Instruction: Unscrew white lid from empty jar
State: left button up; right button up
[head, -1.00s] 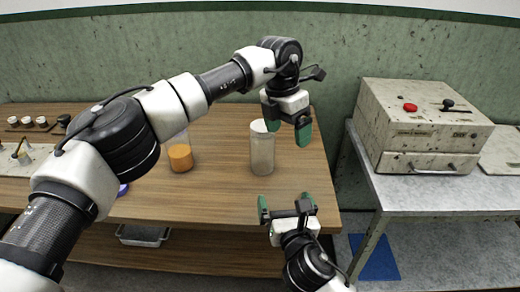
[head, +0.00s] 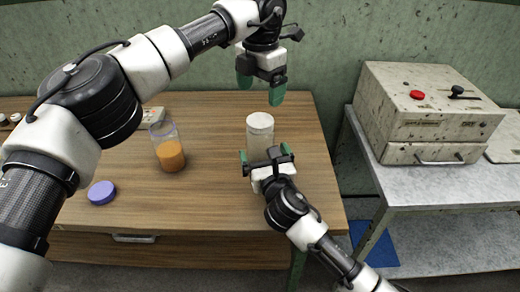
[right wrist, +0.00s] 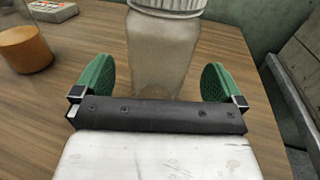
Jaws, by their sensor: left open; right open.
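The empty jar (head: 260,142) stands upright on the wooden table near its right end, with its white lid (head: 260,121) on top. In the right wrist view the clear jar (right wrist: 162,52) is between and just beyond the green fingers, and the lid (right wrist: 167,5) is cut off by the top edge. My right gripper (head: 267,156) is open at the jar's near side, low on its body; I cannot tell whether a finger touches it. My left gripper (head: 261,88) is open and empty, above and behind the lid, pointing down.
A jar with orange contents (head: 170,155) stands open to the left. A purple lid (head: 102,192) lies near the table's front left. A metal side table (head: 430,185) at the right bears a box with a red button (head: 417,95). Wood between the jars is clear.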

pick_arm(q)
jog(key=shift+w, duration=0.1)
pick_arm(e)
jog(key=x, duration=0.3)
jog(key=shift+w+a, duration=0.1)
jog(key=shift+w, duration=0.5)
